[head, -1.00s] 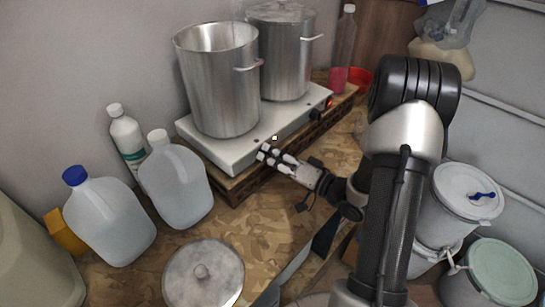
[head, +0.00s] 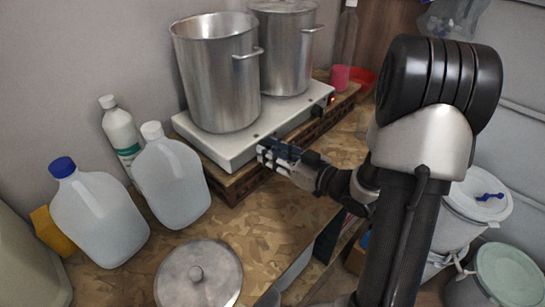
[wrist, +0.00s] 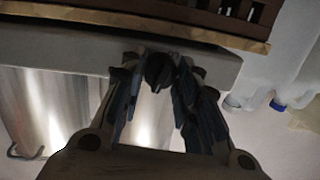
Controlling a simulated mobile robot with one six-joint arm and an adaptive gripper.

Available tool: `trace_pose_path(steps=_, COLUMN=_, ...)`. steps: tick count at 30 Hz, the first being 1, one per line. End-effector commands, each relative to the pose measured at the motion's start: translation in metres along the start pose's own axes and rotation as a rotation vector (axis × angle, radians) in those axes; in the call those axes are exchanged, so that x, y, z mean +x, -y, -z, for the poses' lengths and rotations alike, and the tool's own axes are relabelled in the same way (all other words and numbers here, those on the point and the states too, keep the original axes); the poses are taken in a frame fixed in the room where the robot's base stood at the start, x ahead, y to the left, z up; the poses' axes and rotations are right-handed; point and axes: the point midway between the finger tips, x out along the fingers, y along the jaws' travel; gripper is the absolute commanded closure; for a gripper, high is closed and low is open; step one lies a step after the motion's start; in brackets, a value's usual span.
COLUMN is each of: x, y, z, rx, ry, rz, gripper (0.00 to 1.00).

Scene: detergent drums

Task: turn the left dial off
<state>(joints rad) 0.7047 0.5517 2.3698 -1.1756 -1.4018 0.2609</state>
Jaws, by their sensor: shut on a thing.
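A white two-burner hot plate (head: 226,148) stands on a brown slatted base, with its front face toward my arm. My gripper (head: 264,152) is at the left part of that front face. The left dial is hidden behind my fingers in the head view. In the wrist view the dark dial (wrist: 160,70) sits on the grey front face between my two fingertips (wrist: 158,76), and the fingers are shut on it. The right dial (head: 331,100) shows near the right end of the front face, with a small red glow beside it.
An open steel pot (head: 215,85) and a lidded pot (head: 285,50) stand on the hot plate. Clear jugs (head: 170,180) and a white bottle (head: 121,130) stand to the left. A round lid (head: 198,275) lies in front. White buckets (head: 478,205) are at right.

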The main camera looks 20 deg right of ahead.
Motion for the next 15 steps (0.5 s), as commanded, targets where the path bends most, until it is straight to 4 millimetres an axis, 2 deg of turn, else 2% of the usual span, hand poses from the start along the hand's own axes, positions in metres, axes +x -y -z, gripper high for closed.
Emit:
trace_pose_path(steps=7, x=0.0, y=0.0006, z=-0.0022, rx=-0.159, ry=0.009, rz=-0.013, gripper=0.94)
trace_pose_path(steps=15, x=0.0, y=0.0009, z=-0.0008, rx=-0.247, ry=0.014, rz=-0.021, gripper=0.94)
